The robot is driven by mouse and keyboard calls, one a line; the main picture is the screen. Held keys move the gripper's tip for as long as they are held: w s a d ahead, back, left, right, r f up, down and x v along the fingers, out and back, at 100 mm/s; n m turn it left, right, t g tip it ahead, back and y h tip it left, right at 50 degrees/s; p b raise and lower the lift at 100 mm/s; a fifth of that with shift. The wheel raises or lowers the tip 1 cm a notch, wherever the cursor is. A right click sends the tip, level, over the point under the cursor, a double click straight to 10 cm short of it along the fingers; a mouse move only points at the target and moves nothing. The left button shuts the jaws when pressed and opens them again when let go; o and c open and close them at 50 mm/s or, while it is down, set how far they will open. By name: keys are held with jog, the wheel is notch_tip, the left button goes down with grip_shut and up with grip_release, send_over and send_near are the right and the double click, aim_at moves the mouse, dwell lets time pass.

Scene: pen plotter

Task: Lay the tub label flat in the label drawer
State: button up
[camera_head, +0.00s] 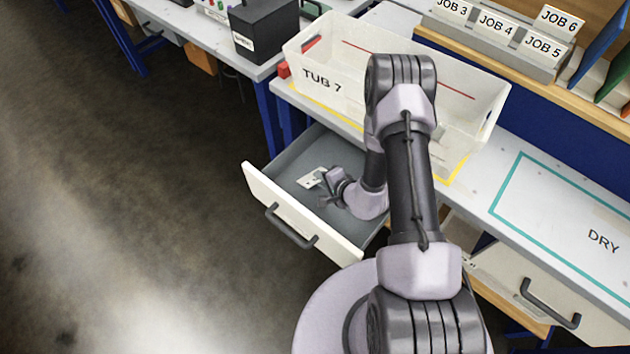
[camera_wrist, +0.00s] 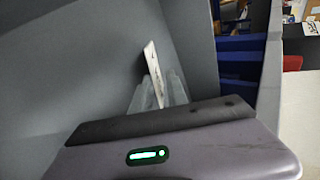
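The tub label is a small white card with dark marks. In the head view, the tub label (camera_head: 312,178) is inside the open label drawer (camera_head: 290,192), close above its grey floor. My gripper (camera_head: 325,184) reaches down into the drawer at the label's right end. In the wrist view, the label (camera_wrist: 152,68) sticks out beyond my gripper (camera_wrist: 160,88), its near end between the two pale fingers, which look closed on it. It shows as a narrow slanted strip there. I cannot tell whether its far edge touches the floor.
The drawer's front panel (camera_head: 300,225) has a dark handle. The TUB 7 bin (camera_head: 322,82) stands on the bench above the drawer. Another handled drawer (camera_head: 545,300) is at the right, below the DRY area (camera_head: 600,240). Open floor lies left.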

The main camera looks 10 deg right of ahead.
jog(key=p+v, duration=0.2)
jog(key=v, duration=0.3)
jog(key=shift+s+d+r, duration=0.1)
jog(key=shift+s+r, duration=0.15)
jog(key=shift+r, duration=0.05)
notch_tip(320, 180, up, 8)
jog(key=s+p, duration=0.2)
jog(key=p, duration=0.3)
jog(key=shift+d, duration=0.45)
